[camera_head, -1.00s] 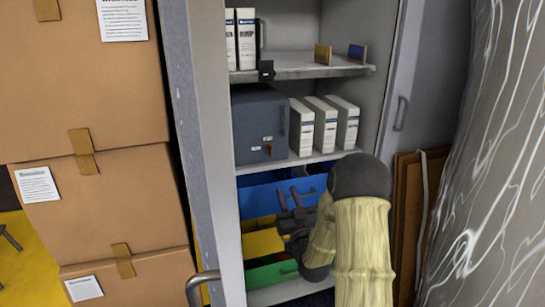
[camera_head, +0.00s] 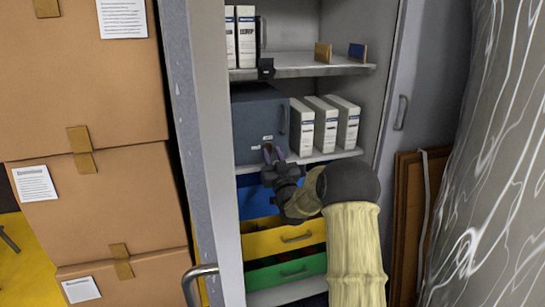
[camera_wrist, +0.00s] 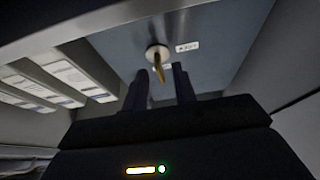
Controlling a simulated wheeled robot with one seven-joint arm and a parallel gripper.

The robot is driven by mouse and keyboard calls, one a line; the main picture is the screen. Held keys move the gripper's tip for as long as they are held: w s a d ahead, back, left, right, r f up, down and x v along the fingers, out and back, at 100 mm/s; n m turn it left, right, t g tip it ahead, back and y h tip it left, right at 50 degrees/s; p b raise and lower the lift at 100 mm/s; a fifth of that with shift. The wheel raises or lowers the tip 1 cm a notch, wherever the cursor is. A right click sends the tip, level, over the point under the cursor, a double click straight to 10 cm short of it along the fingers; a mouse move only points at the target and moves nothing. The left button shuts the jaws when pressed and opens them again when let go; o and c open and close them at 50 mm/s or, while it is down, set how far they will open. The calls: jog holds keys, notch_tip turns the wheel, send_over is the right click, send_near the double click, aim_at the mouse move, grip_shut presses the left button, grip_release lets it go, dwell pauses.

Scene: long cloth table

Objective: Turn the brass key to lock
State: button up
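The brass key (camera_wrist: 160,68) sticks out of a pale round lock (camera_wrist: 157,51) on the face of a blue-grey metal safe (camera_head: 252,117) on the middle shelf. My gripper (camera_head: 271,153) is at the lower front of the safe in the head view and hides the key there. In the wrist view my gripper's two dark fingers (camera_wrist: 161,80) are apart, one on each side of the key's outer end. The key seems to lie between the fingertips, with a gap to each; I cannot tell the exact depth. A small white label (camera_wrist: 187,46) sits beside the lock.
White binders (camera_head: 325,123) stand right of the safe. Blue, yellow (camera_head: 285,238) and green (camera_head: 287,270) drawers lie below. The open cabinet door (camera_head: 212,130) and stacked cartons (camera_head: 95,200) bound the left. A wooden frame (camera_head: 407,220) and marbled column (camera_head: 495,180) stand at right.

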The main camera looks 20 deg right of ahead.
jog(key=shift+w+r, duration=0.1)
jog(key=shift+w, duration=0.1)
grip_shut()
